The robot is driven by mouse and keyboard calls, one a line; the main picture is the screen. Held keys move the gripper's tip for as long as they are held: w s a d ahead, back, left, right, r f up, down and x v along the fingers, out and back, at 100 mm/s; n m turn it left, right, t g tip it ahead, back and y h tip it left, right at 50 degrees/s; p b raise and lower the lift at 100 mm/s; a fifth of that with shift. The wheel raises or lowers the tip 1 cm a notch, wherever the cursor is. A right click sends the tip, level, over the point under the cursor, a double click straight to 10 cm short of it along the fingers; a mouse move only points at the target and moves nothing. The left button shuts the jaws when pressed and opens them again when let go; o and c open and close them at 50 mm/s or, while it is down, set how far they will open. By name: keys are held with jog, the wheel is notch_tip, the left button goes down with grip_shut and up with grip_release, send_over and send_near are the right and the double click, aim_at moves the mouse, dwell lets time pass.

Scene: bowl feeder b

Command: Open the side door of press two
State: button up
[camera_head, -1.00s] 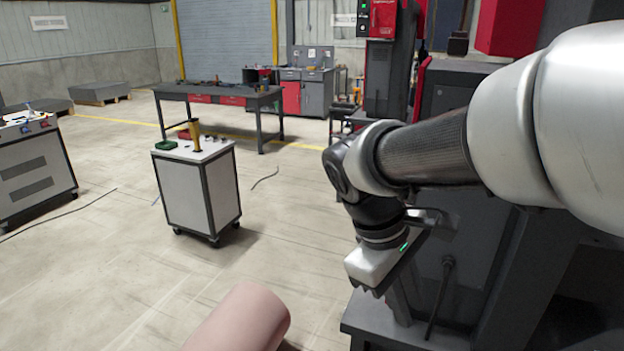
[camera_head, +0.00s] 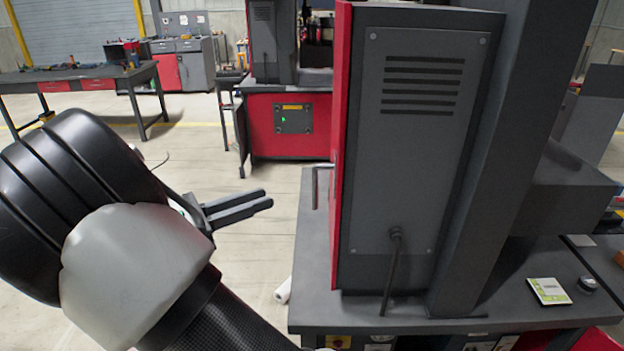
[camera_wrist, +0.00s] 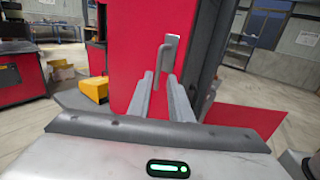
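The near press (camera_head: 415,150) stands right of my gripper in the head view, its grey vented side facing me and a narrow red panel edge (camera_head: 342,100) on its left. In the wrist view a red panel (camera_wrist: 130,50) faces my gripper and carries an upright grey handle (camera_wrist: 168,52). My gripper (camera_head: 268,198) is open and empty, left of the press. Its fingers (camera_wrist: 160,78) point at the handle, which appears just beyond the fingertips, apart from them. The red panel looks closed. No label shows which press is number two.
The press's grey table edge (camera_head: 300,275) lies below and right of my gripper. A second red and grey machine (camera_head: 290,125) stands behind, with a workbench (camera_head: 85,80) at far left. A yellow object (camera_wrist: 95,90) is on the left in the wrist view. Open floor lies between.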

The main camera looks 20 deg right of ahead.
aim_at(315, 180)
jog(key=w+d, duration=0.1)
jog(key=d, duration=0.3)
jog(key=w+d, duration=0.1)
jog(key=d, duration=0.9)
jog(key=shift+w, duration=0.4)
grip_shut()
